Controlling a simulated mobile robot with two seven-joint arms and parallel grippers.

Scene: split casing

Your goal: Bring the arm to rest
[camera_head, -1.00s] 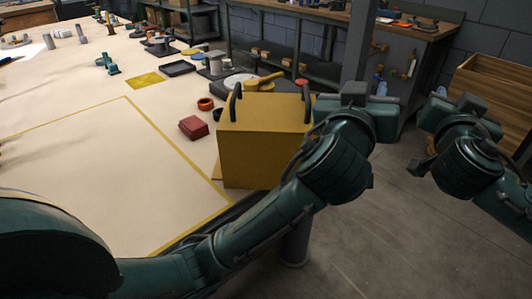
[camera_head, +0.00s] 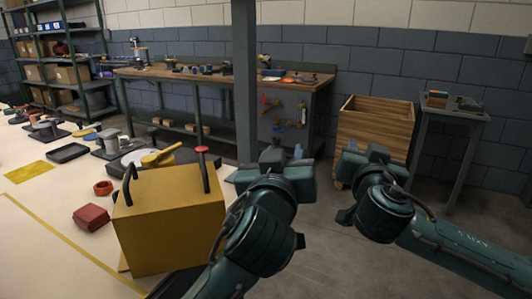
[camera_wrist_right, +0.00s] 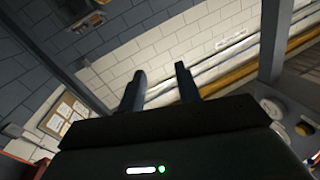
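My left gripper (camera_head: 274,157) is at the end of the arm that rises from the bottom middle of the head view, just right of the yellow box. My right gripper (camera_head: 362,154) is further right, above the open floor and in front of the wooden crate. In the right wrist view its two dark fingers (camera_wrist_right: 161,85) stand apart with nothing between them. Both arms are held up in the air, and neither visibly touches anything.
A yellow box (camera_head: 170,225) with two dark handles stands at the table's (camera_head: 40,250) right edge. A red block (camera_head: 91,217) and an orange ring (camera_head: 103,188) lie left of it.

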